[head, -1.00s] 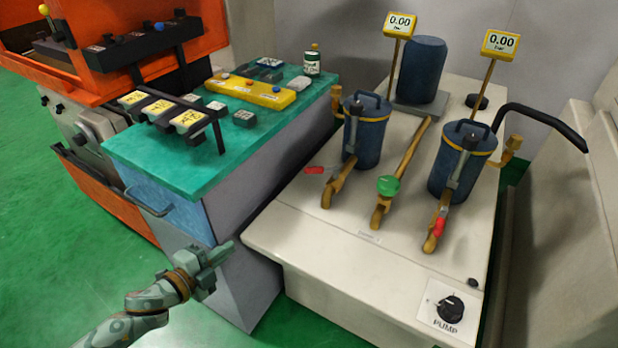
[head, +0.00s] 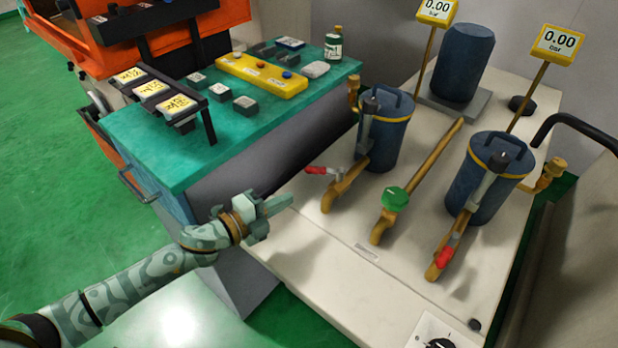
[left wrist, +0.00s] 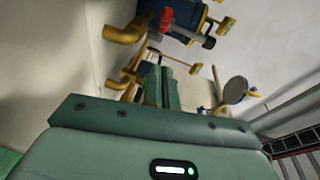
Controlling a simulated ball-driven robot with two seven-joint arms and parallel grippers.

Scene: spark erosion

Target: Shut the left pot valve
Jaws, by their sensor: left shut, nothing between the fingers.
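The left pot (head: 392,138) is a dark blue canister with a yellow band on the pale bench. A brass pipe (head: 342,190) slopes down from its front. The left pot valve has a red lever (head: 318,170) that points left, across the pipe. The red grip (left wrist: 166,19) also shows at the top of the left wrist view, near a brass spout (left wrist: 124,35). My left gripper (head: 282,205) is shut and empty, in front of the lever and apart from it. Its fingers (left wrist: 161,84) point toward the valve in the left wrist view. My right gripper is out of view.
The right pot (head: 482,180) has a red lever (head: 446,256) lying along its pipe. A green knob (head: 395,199) sits on the middle pipe. The green-topped cabinet (head: 180,160) stands left of the bench. Both gauges (head: 558,42) read 0.00.

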